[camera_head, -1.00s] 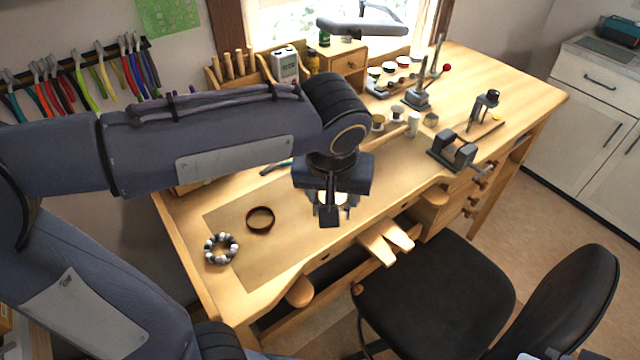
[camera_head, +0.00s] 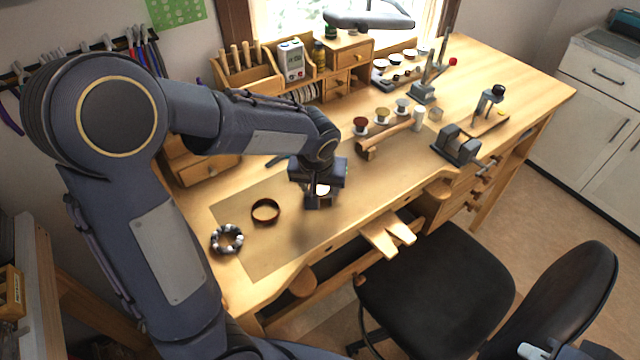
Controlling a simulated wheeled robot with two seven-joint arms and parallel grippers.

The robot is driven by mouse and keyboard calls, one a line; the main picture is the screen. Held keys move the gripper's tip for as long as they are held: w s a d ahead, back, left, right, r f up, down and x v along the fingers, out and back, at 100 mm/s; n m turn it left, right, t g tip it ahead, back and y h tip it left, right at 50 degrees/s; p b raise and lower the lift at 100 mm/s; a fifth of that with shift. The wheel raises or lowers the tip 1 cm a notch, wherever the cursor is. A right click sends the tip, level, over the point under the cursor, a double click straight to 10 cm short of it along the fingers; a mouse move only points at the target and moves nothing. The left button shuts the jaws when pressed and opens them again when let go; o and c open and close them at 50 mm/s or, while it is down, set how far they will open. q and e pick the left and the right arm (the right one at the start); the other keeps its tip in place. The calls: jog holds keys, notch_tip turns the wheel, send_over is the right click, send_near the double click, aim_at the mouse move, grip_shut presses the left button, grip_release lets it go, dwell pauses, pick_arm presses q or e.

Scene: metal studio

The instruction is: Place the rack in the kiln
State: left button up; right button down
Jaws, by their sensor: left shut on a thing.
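My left gripper (camera_head: 319,197) points down over the bench mat. It is shut on a small pale thing (camera_head: 323,189), mostly hidden between the fingers. I cannot tell if this is the rack. No kiln can be made out in this view. A part that seems to be my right gripper (camera_head: 545,352) shows at the bottom right edge, cut off, and its jaws cannot be judged.
A black chair (camera_head: 430,290) stands in front. The mat's middle is mostly clear.

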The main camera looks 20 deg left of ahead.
pick_arm(q)
jog(key=shift+f, duration=0.2)
jog(key=o, duration=1)
jog(key=shift+r, duration=0.1)
jog(key=shift+r, duration=0.1)
